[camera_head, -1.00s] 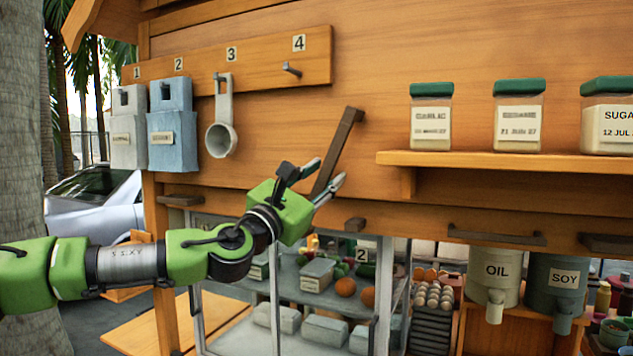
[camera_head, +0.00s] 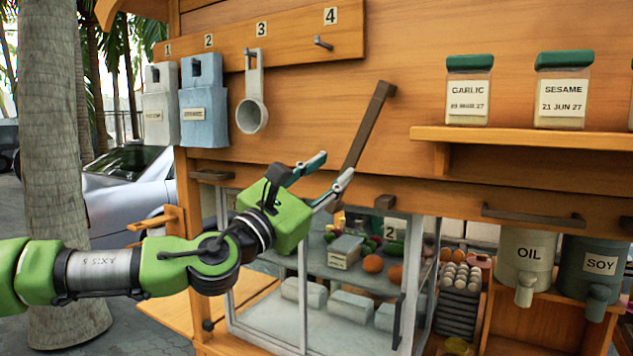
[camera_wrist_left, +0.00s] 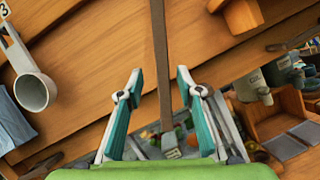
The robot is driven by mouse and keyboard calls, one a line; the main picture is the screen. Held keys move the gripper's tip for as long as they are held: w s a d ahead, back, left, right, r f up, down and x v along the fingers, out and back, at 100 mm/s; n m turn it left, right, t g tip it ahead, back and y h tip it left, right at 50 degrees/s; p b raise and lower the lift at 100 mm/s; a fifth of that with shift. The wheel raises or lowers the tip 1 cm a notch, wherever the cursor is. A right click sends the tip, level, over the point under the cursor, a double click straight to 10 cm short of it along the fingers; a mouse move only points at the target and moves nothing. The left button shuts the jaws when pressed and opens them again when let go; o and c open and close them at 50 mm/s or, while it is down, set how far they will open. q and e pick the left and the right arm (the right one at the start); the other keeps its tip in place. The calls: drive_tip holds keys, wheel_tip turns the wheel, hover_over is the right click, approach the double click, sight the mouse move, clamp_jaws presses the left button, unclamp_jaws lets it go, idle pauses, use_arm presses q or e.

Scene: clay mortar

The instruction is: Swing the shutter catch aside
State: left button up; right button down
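The shutter catch is a long dark brown bar (camera_head: 366,126) on the wooden front, tilted with its top to the right. Its lower part is partly hidden by my left gripper (camera_head: 335,167). That gripper is open, its two fingertips on either side of the bar's lower half. In the left wrist view the bar (camera_wrist_left: 159,45) runs upright between the open fingers of the left gripper (camera_wrist_left: 160,74), with a gap visible on both sides. I cannot tell how deep the bar sits between them. My right gripper is not in view.
A numbered rail (camera_head: 290,32) holds hanging boxes and a grey ladle (camera_head: 252,107) at upper left. A shelf (camera_head: 520,138) with jars is on the right. Below are a glass case (camera_head: 270,320), a dark handle (camera_head: 530,218) and oil and soy dispensers (camera_head: 527,255).

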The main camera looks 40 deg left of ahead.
use_arm(q)
drive_tip(key=v, duration=0.3)
drive_tip(key=shift+s, duration=0.2)
idle(0.4)
